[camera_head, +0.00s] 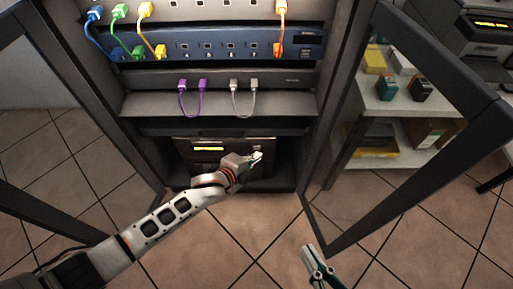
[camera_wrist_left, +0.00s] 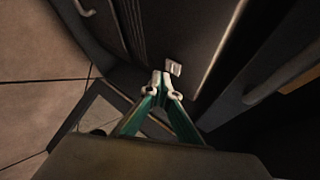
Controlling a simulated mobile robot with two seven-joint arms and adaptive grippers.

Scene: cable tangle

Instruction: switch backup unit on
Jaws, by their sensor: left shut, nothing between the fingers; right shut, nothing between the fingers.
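The backup unit (camera_head: 195,158) is the dark box at the bottom of the rack, with a lit yellow display on its front. My left gripper (camera_head: 257,156) is shut and empty in front of the right part of that box. In the left wrist view, the closed fingertips (camera_wrist_left: 161,78) are just short of a small pale switch (camera_wrist_left: 173,67) on the dark front. I cannot tell whether they touch it, or which way it is set. My right gripper (camera_head: 318,270) is shut and empty, low over the tiled floor.
Blue, green, yellow and orange cables plug into the blue panel (camera_head: 210,46). Purple (camera_head: 192,100) and grey (camera_head: 243,100) cables hang from the panel below. An open glass door (camera_head: 437,176) stands on the right, with shelves behind it. Another door frames the left side.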

